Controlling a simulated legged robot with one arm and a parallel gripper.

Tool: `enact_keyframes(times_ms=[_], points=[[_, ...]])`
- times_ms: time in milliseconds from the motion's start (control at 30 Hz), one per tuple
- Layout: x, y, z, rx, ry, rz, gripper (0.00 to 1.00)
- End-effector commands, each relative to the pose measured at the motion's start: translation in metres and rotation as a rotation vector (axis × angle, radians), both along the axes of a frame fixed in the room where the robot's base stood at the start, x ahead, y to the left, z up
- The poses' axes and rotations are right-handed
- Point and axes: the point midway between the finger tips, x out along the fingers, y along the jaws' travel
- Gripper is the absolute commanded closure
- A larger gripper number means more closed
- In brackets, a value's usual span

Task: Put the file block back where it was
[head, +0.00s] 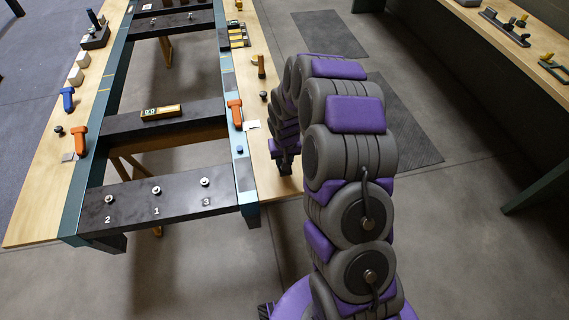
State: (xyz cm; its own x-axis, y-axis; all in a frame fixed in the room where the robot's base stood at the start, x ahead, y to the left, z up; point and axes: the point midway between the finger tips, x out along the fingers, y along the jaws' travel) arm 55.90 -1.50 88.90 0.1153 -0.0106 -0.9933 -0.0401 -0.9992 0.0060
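I cannot tell for sure which thing is the file block. A small upright brown, wooden-looking piece (261,66) stands on the right wooden strip. A long yellow-and-black block with a small display (161,112) lies on the middle dark crossbar. A dark block with a blue-handled piece (95,36) sits at the far left of the bench. My gripper (286,163) is at the end of my purple and grey arm, beside the right strip's outer edge. It is small and partly hidden by my arm; its fingers and anything held cannot be made out.
The nearest dark crossbar (146,204) carries pegs numbered 2, 1 and 3. A white card (252,125) lies near my gripper. Another bench (520,42) stands far right; floor between is open.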

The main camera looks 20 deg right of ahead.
Motion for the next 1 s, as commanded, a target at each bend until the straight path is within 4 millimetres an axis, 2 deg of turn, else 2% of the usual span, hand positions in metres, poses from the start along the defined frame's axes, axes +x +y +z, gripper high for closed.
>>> enact_keyframes(times_ms=[267, 500, 833, 867, 1000], points=[[0.013, -0.009, -0.001, 0.009, -0.001, -0.003, 1.00], [0.012, -0.005, -0.037, 0.004, 0.005, -0.002, 1.00], [0.012, -0.004, -0.038, 0.002, 0.002, -0.002, 1.00], [0.012, -0.005, -0.037, 0.003, 0.001, -0.002, 0.65], [0.012, -0.007, -0.037, 0.006, 0.001, -0.002, 0.52]])
